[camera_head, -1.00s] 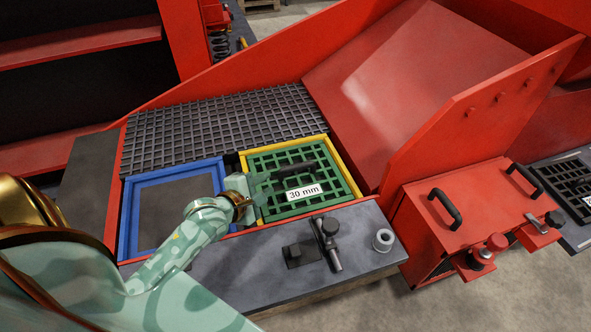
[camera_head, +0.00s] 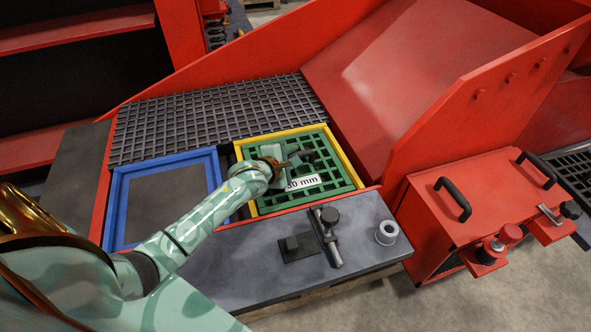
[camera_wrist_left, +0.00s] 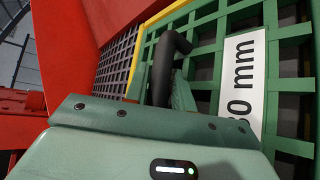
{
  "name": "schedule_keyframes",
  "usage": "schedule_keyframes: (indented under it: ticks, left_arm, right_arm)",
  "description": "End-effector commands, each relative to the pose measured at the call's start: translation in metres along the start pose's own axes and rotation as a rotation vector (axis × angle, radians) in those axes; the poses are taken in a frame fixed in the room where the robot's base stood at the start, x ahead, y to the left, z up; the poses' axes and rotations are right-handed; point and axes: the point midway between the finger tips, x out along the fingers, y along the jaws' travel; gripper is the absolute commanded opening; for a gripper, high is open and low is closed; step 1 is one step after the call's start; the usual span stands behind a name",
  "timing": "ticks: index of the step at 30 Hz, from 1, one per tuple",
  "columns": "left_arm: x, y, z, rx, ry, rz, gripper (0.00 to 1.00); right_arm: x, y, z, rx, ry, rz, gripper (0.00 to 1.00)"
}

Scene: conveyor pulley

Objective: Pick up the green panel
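The green panel (camera_head: 335,181) is a grid with a white "30 mm" label, lying flat inside a yellow frame (camera_head: 352,170). Its dark handle (camera_wrist_left: 163,70) stands up in the left wrist view, just beyond my gripper's body. My left gripper (camera_head: 298,158) is above the panel at the handle and covers part of it and of the label. A green finger shows close beside the handle in the wrist view. My right gripper is not in view.
A blue frame (camera_head: 116,214) with a dark flat surface is left of the panel. A dark grid (camera_head: 215,118) lies behind. A grey bench (camera_head: 250,262) in front carries a clamp-like tool (camera_head: 328,238) and a ring (camera_head: 387,232). A red sloping wall rises at right.

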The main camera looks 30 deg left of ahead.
Motion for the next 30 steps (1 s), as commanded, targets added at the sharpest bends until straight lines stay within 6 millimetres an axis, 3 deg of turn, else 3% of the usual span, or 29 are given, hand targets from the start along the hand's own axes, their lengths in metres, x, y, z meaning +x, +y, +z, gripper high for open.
schedule_keyframes:
  ticks: [5,7,8,30]
  left_arm:
    - [-0.0006,0.0008,0.0005,0.0,0.0,0.0,0.22]
    - [-0.0007,0.0007,0.0005,0.0,0.0,0.0,0.03]
    - [-0.0007,0.0007,0.0005,0.0,0.0,0.0,0.0]
    - [-0.0008,0.0001,0.0005,0.0,0.0,0.0,0.0]
  right_arm:
    - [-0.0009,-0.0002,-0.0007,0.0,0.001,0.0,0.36]
    - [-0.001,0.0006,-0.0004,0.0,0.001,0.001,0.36]
    - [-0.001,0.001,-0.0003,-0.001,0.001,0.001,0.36]
    - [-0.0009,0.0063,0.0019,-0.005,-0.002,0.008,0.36]
